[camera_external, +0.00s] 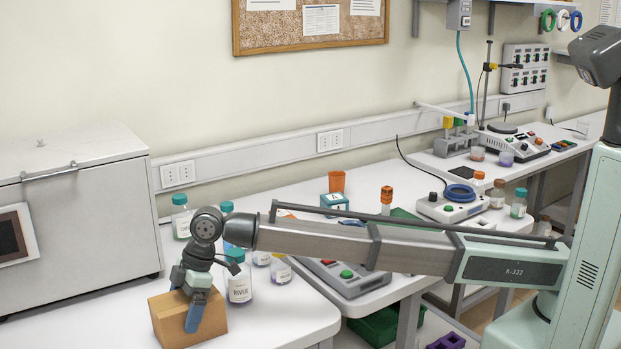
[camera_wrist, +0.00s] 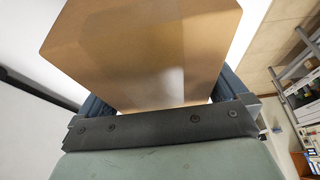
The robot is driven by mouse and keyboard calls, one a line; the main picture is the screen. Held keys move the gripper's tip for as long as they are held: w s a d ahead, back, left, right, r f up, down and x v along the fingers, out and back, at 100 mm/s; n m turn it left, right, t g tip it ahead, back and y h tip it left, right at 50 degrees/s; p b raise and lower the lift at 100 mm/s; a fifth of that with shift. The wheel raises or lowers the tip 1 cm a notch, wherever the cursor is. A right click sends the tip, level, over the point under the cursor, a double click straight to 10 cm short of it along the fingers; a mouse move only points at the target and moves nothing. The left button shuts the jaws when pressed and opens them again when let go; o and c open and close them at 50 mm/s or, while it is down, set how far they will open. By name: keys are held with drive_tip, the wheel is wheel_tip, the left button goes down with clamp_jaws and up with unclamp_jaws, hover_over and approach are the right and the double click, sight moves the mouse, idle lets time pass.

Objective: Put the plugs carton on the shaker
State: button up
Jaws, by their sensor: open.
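A plain brown carton (camera_external: 168,320) stands on the near white bench at lower left; I read no label on it. It fills the upper middle of the wrist view (camera_wrist: 140,50). My gripper (camera_external: 190,300) is open and lowered over the carton, with one finger in front of its near face. In the wrist view my gripper (camera_wrist: 165,100) has a finger on each side of the carton; whether they touch is unclear. A grey device with red and green buttons (camera_external: 345,278) is partly hidden by my arm. Another device (camera_external: 450,208) carries a blue ring. I cannot tell which is the shaker.
A labelled jar (camera_external: 239,287) with a teal cap stands right of the carton, with several other jars behind. A large grey cabinet (camera_external: 80,230) is at left. A small teal-and-white box (camera_external: 334,203) and orange cup (camera_external: 337,181) stand farther back. The front bench corner is clear.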

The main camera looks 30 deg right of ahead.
drive_tip(key=v, duration=1.2)
